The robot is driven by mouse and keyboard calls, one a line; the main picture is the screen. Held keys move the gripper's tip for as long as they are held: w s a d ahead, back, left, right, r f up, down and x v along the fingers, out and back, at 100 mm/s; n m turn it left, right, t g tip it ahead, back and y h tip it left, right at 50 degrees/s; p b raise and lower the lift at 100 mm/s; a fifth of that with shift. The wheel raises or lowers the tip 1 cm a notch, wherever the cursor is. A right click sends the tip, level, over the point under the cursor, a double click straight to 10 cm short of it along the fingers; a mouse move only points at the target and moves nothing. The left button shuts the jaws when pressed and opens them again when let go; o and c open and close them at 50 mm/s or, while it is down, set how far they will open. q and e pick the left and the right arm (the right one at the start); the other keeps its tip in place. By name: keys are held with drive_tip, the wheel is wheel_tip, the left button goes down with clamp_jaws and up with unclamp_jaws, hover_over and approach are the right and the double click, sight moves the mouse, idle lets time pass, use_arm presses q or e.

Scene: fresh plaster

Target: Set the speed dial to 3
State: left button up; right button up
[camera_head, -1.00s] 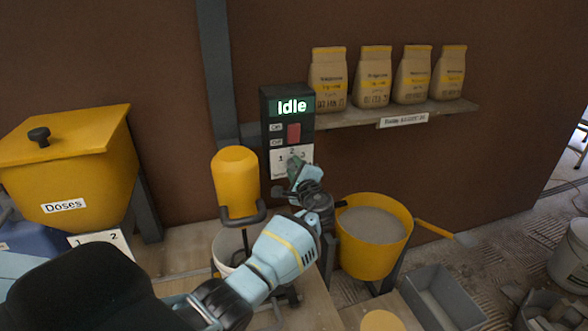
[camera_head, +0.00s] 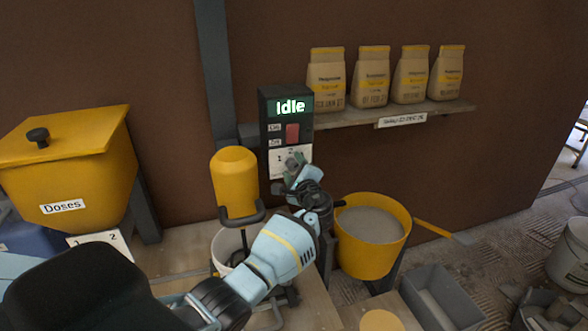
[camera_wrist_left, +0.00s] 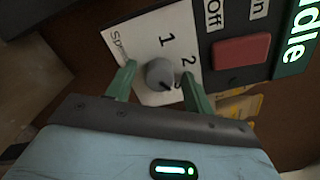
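The speed dial is a round grey knob (camera_wrist_left: 160,73) on a white plate marked "Speed", 1 and 2 in the left wrist view. My right gripper is not in view.
A red switch (camera_head: 292,133) sits above the dial plate. A shelf (camera_head: 350,117) with several paper bags is to the right. A yellow bucket (camera_head: 354,258) stands below right, a yellow cylinder (camera_head: 235,180) to the left, and a yellow "Doses" bin (camera_head: 70,160) farther left.

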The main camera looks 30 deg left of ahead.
use_arm(q)
drive_tip(key=v, duration=0.7)
drive_tip(key=shift+s+d, duration=0.25)
drive_tip(key=shift+d, duration=0.05)
idle(0.5)
drive_tip(key=s+d+f+n+h, duration=0.1)
drive_tip(key=s+d+f+h, duration=0.15)
drive_tip(key=s+f, duration=0.4)
drive_tip(key=s+d+f+g+h, duration=0.1)
drive_tip(key=s+d+f+h, duration=0.15)
drive_tip(key=f, duration=0.65)
drive_tip(key=s+d+f+n+h, duration=0.1)
drive_tip(key=s+f+h, duration=0.35)
drive_tip(key=f, duration=0.35)
drive_tip(key=s+d+f+n+h, duration=0.2)
drive_tip(key=s+n, duration=0.1)
drive_tip(key=s, duration=0.5)
drive_tip(key=s+d+f+n+h, duration=0.2)
drive_tip(key=s+d+n, duration=0.1)
drive_tip(key=s, duration=0.6)
drive_tip(key=s+d+f+n+g+h, duration=0.1)
drive_tip(key=s+n, duration=0.3)
drive_tip(key=s, duration=0.4)
drive_tip(key=shift+s+d+f+h, duration=0.4)
drive_tip(key=shift+d+f+h, duration=0.15)
drive_tip(key=shift+d+f, duration=0.35)
